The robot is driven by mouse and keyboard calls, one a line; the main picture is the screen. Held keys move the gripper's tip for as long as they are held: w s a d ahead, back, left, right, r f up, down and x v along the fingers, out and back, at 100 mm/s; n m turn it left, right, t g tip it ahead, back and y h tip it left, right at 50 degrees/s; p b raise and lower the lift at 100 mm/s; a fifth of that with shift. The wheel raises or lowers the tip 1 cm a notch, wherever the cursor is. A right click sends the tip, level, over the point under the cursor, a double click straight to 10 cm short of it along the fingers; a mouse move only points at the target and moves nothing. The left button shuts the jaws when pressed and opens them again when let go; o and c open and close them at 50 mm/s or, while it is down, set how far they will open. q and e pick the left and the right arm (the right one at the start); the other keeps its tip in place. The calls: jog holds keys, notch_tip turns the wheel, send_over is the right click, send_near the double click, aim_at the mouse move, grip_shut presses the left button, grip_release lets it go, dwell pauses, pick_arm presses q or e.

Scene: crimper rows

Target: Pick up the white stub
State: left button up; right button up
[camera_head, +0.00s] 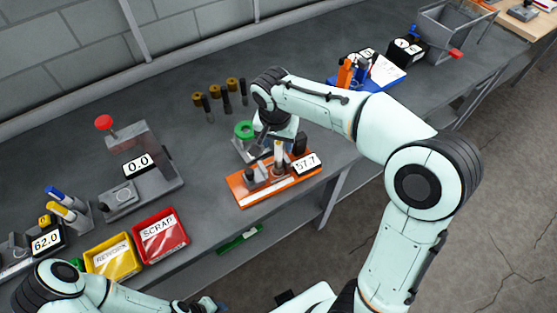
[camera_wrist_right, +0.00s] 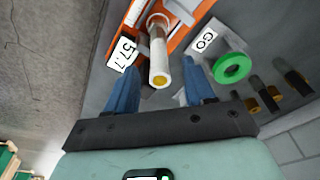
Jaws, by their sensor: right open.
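The white stub (camera_wrist_right: 159,70) is a pale cylinder with a yellow core at its end, seen nearly end-on in the wrist view. It stands up from the orange fixture (camera_head: 243,196), which carries a 57.7 display (camera_head: 306,163). My right gripper (camera_wrist_right: 162,62) is open, with its blue fingers on either side of the stub. I cannot tell whether either finger touches it. In the head view my right gripper (camera_head: 268,147) is over the fixture and partly hides it. My left gripper (camera_head: 205,305) is at the bottom edge, its fingers unclear.
A green ring (camera_head: 244,129) is close behind the fixture. Several dark pegs with brass tops (camera_head: 230,85) stand farther back. A press with a red knob (camera_head: 104,122) is left. Yellow (camera_head: 110,256) and red (camera_head: 161,236) bins sit near the bench front.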

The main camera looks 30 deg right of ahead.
aim_at(278, 157)
jog(key=f, duration=0.3)
jog(key=shift+w+d+f, duration=0.1)
jog(key=shift+w+d, duration=0.15)
grip_shut()
